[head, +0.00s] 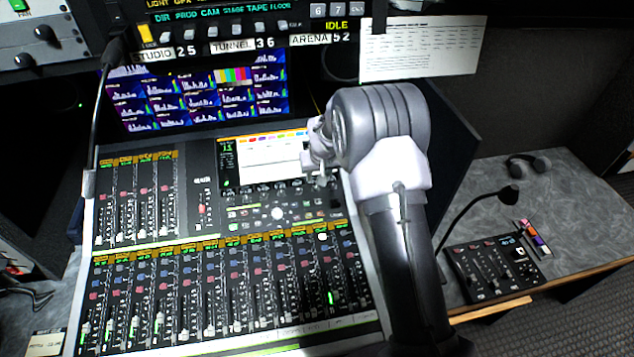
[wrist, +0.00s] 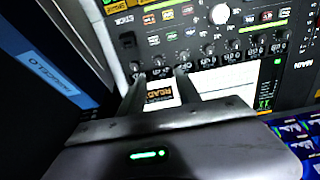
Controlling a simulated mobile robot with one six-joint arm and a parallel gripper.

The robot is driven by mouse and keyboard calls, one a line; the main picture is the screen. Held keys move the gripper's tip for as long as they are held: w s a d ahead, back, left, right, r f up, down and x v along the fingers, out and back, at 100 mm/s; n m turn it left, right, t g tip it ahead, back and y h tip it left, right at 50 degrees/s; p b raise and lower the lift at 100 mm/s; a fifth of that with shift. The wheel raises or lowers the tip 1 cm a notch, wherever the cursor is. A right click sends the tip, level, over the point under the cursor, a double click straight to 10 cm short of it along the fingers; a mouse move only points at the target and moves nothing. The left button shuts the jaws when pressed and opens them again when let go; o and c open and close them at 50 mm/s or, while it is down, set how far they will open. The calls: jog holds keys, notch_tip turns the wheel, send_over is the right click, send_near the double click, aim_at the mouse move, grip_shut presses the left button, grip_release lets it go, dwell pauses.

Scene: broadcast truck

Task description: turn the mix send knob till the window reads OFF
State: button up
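The mixing console (head: 130,250) has a white screen (head: 262,160) at its upper right. A row of small dark knobs with tiny readout windows runs along the screen's edge; a knob (wrist: 208,50) of this row shows in the wrist view. I cannot tell which knob is the mix send, and the window texts are too small to read. My gripper (wrist: 159,78) is at the row's end, by an orange label (wrist: 160,93) on the screen. Its two fingers are apart, with the row's end between the tips. I cannot tell if they touch a knob. In the head view, my gripper (head: 318,168) is partly hidden by my wrist.
A monitor (head: 195,95) stands behind the console, and a paper sheet (head: 420,48) hangs above. A dark panel with a blue label (wrist: 62,80) is close beside my gripper. A small control box (head: 490,270) with a gooseneck microphone (head: 508,194) is at the right.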

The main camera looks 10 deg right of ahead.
aim_at(316, 187)
jog(key=b+x, duration=0.1)
jog(key=x, duration=0.9)
jog(key=shift+w+d+f, duration=0.1)
jog(key=shift+d+f, duration=0.05)
jog(key=shift+f, duration=0.25)
grip_shut()
